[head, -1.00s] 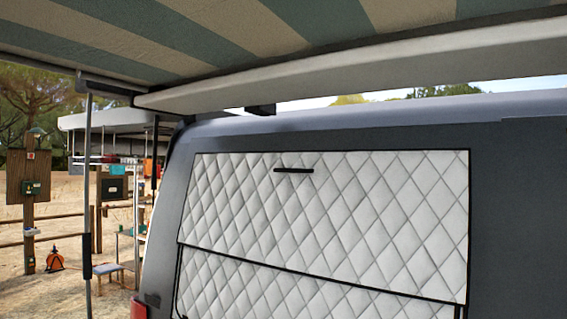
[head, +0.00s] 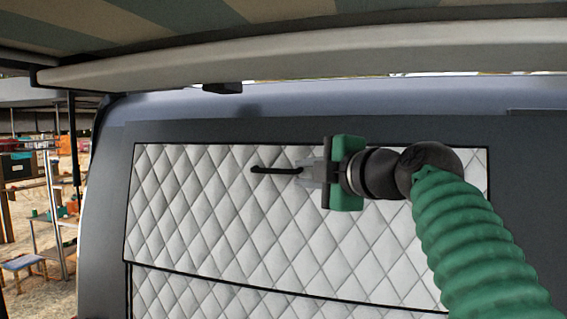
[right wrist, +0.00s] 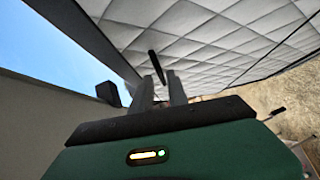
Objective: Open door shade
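The door shade (head: 200,210) is a white quilted panel with dark edging on the van's rear, hanging flat in the head view. A short black handle (head: 272,170) sits near its top edge. My right gripper (head: 303,173) is in front of the shade, at the right end of the handle. In the right wrist view, the two fingers (right wrist: 160,88) stand apart, with the handle (right wrist: 156,66) just beyond their tips, roughly in line with the gap. I cannot tell whether they touch it. The shade (right wrist: 210,40) fills the upper part there. My left gripper is not in view.
A pale awning case (head: 330,55) runs across above the shade, under a striped awning (head: 120,25). The dark van body (head: 520,200) frames the shade. A small stool (head: 22,263) and shelving stand on sandy ground at the left.

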